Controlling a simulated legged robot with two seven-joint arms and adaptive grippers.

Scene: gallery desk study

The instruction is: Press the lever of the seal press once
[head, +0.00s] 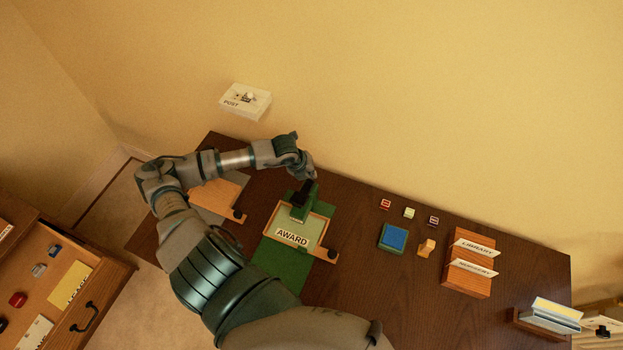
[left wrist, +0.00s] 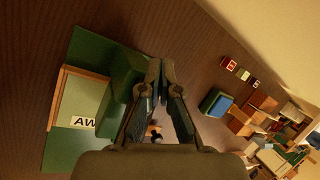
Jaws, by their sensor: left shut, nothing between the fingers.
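The seal press (head: 299,207) is a dark green upright body with a dark top, standing at the back edge of a wooden frame with a card marked AWARD (head: 292,237). It shows in the left wrist view as a green block (left wrist: 118,92) left of my fingers. My left gripper (head: 311,177) is at the upper end of the press, its fingers shut together and empty (left wrist: 160,68). I cannot tell whether it touches the lever, which is hard to make out against the dark gripper. My right gripper is not in view.
A blue ink pad (head: 393,238), several small stamps and a wooden card holder (head: 467,272) stand right of the press. A second wooden frame (head: 214,197) lies left, under my arm. A white POST box (head: 245,101) is at the wall. An open drawer (head: 70,290) is lower left.

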